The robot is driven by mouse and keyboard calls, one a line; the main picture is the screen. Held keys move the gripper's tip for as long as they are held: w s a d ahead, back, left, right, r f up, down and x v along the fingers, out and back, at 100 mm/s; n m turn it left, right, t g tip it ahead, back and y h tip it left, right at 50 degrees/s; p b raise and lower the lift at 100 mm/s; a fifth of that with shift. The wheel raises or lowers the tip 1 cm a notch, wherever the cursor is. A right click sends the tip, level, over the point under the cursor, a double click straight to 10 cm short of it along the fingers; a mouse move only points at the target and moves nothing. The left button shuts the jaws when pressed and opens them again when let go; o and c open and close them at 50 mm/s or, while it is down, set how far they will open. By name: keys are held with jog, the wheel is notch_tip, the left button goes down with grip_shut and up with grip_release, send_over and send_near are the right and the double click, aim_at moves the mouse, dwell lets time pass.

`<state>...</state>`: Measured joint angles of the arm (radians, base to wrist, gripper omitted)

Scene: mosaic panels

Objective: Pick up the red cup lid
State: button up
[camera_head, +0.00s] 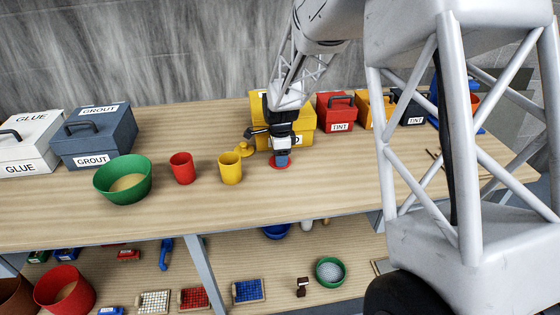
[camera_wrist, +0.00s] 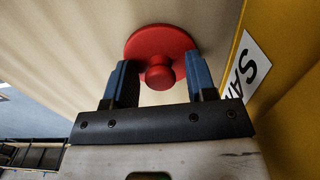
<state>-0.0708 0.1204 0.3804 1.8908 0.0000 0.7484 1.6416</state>
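The red cup lid (camera_head: 280,165) lies flat on the wooden bench top, in front of the yellow box. In the wrist view the red lid (camera_wrist: 160,45) is a round disc with a round knob. My gripper (camera_wrist: 158,82) has its two blue fingers apart, one on each side of the knob, with gaps showing between knob and fingers. In the head view my gripper (camera_head: 281,160) points down right over the lid and hides part of it.
A yellow box (camera_head: 302,140) stands close beside my gripper. A yellow cup (camera_head: 230,169), a yellow lid (camera_head: 244,149), a red cup (camera_head: 182,168) and a green bowl (camera_head: 123,180) stand to the left. A red box (camera_head: 337,111) stands behind right. The front bench strip is clear.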

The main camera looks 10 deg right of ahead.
jog(key=shift+f, duration=0.15)
jog(key=c, duration=0.7)
jog(key=shift+c, duration=0.2)
jog(key=shift+r, duration=0.45)
notch_tip(320, 180, up, 3)
jog(key=s, duration=0.5)
jog(key=s+r, duration=0.1)
jog(key=s, duration=0.4)
jog(key=s+d, duration=0.1)
jog(key=s, duration=0.5)
jog(key=shift+r, duration=0.15)
jog(key=shift+w, duration=0.1)
